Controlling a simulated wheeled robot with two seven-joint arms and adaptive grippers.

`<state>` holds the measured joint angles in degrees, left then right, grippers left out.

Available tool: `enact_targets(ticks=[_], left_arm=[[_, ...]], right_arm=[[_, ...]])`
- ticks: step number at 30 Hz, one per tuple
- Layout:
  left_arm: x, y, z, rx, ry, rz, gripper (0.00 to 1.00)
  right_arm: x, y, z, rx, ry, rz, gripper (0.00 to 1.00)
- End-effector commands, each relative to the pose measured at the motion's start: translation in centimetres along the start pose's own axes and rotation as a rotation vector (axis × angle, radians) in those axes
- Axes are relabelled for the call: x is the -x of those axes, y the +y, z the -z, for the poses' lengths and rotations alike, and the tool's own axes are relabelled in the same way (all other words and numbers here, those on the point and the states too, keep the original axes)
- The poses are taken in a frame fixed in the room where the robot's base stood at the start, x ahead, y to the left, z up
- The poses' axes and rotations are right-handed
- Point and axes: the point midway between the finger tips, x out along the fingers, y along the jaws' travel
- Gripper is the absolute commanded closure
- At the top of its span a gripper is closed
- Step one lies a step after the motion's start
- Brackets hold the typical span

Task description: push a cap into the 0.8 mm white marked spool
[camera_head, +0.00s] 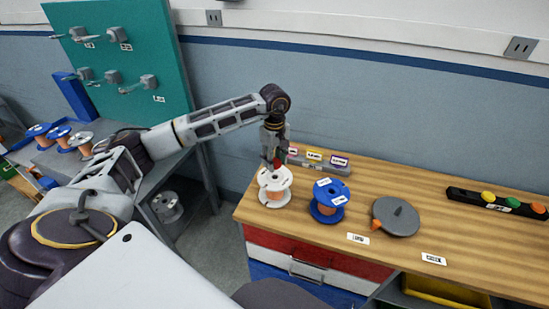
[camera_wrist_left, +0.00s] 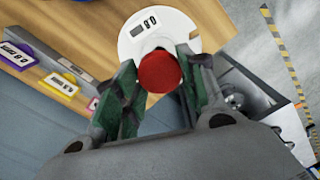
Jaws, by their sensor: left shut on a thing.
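The white spool (camera_head: 274,187), wound with copper wire, stands upright at the left end of the wooden bench. Its white top flange, with a label reading 0.8, shows in the left wrist view (camera_wrist_left: 150,28). My left gripper (camera_head: 276,160) points down over this spool. Its fingers are shut on a red cap (camera_wrist_left: 160,72), which lines up with the spool's middle and hides its hole. I cannot tell whether the cap touches the spool or is partly in it. My right gripper is not in view.
A blue spool (camera_head: 328,201) stands just right of the white one, and a grey disc with a spindle (camera_head: 396,216) lies further right. A grey rack with coloured labels (camera_head: 322,166) is close behind the gripper. A black strip with coloured caps (camera_head: 496,202) lies far right.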

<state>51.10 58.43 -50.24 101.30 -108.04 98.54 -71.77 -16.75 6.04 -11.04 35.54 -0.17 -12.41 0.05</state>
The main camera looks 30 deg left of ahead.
Motion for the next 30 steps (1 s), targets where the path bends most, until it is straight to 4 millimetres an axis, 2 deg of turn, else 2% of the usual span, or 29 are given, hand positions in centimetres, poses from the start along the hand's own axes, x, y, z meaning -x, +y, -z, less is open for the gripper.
enact_targets(ticks=[15, 30], left_arm=[[-2.9, 0.0, 0.0, 0.000, 0.000, 0.001, 0.74], [-3.2, 0.0, 0.0, 0.000, 0.000, 0.000, 0.74]], right_arm=[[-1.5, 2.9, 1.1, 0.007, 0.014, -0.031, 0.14], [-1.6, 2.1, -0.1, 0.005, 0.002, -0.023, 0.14]])
